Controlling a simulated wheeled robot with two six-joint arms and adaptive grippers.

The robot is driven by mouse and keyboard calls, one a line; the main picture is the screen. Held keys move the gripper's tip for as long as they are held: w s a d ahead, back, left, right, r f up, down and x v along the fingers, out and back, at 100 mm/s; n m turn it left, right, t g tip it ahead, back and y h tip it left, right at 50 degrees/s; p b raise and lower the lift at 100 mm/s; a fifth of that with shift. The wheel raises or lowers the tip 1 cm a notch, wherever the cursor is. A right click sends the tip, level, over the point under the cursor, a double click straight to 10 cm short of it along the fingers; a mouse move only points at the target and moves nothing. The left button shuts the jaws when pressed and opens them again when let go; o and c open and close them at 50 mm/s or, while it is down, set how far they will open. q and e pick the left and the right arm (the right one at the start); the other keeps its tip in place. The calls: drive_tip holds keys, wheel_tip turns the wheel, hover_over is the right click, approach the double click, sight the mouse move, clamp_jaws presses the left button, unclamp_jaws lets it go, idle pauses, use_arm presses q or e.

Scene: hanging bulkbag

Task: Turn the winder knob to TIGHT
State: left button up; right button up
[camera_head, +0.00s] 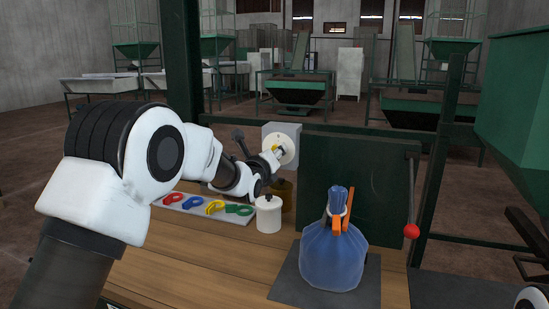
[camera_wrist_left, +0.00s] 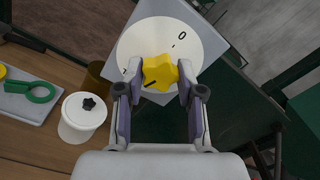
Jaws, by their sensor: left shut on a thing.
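The winder knob is a yellow star-shaped knob (camera_wrist_left: 159,72) on a round white dial (camera_wrist_left: 146,45). The dial is on the face of a grey box (camera_head: 289,133), which stands at the back of the bench in the head view. My left gripper (camera_wrist_left: 158,88) is shut on the knob, with one finger on each side of it. A dark line on the knob points to the lower left in the left wrist view. A "0" shows at the dial's upper right and a small mark at its left. No TIGHT label is readable. My right gripper is out of view.
A white lidded jar (camera_head: 268,215) stands below the left wrist, with a brown container (camera_head: 284,193) behind it. A tray with coloured clips (camera_head: 190,203) lies to the left. A blue bag (camera_head: 334,255) with an orange clip sits at the front right, before a dark green panel (camera_head: 345,170).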

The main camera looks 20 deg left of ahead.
use_arm(q)
drive_tip(key=shift+m, duration=0.9)
drive_tip(key=o, duration=1.2)
drive_tip(key=shift+c, duration=0.2)
drive_tip(key=s, duration=1.2)
drive_tip(key=shift+a, duration=0.2)
drive_tip(key=shift+f, duration=0.1)
